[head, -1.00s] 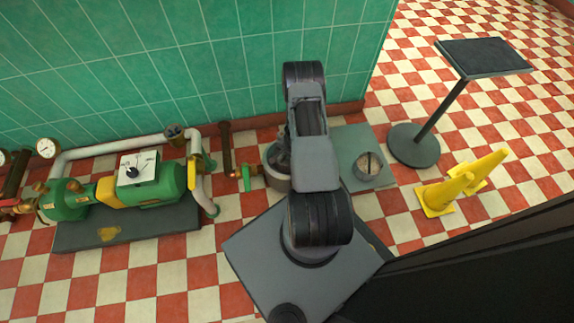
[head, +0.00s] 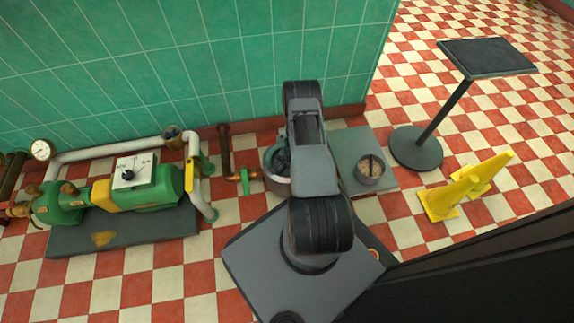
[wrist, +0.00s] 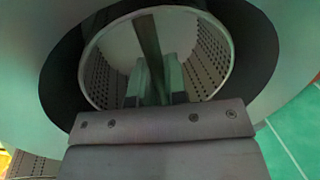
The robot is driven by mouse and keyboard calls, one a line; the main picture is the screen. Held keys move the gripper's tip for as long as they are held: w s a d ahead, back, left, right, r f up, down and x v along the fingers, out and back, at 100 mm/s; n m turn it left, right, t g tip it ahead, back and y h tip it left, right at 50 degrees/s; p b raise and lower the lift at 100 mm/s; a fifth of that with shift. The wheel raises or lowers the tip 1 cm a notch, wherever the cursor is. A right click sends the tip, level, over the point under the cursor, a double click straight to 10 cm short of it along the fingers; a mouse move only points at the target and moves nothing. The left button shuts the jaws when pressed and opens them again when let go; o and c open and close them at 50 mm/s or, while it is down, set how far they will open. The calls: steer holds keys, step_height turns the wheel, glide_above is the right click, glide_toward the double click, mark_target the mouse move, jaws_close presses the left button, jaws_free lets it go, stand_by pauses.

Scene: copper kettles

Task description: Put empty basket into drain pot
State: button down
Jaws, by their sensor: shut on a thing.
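The drain pot (head: 277,187) is a pale round pot on the floor by the wall, left of my arm in the head view. In the wrist view its pale rim (wrist: 291,50) surrounds a dark gap. The basket (wrist: 208,58), with a pale rim and perforated walls, sits within that ring and looks empty. My gripper (wrist: 157,77) is shut on the basket's upright bar or handle. How deep the basket sits, and whether it touches the pot's bottom, I cannot tell. In the head view my arm hides much of the gripper.
Another round basket (head: 369,180) with brownish contents stands on a grey mat (head: 352,143) right of my arm. A green pump with pipes (head: 150,187) is at left. Yellow cones (head: 440,203) and a pedestal stand (head: 417,150) are at right. The green tiled wall (head: 220,70) is close behind the pot.

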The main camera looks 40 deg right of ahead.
steer(key=shift+f, duration=0.15)
steer(key=c, duration=1.6)
jaws_free()
steer(key=o, duration=0.5)
steer(key=shift+c, duration=0.2)
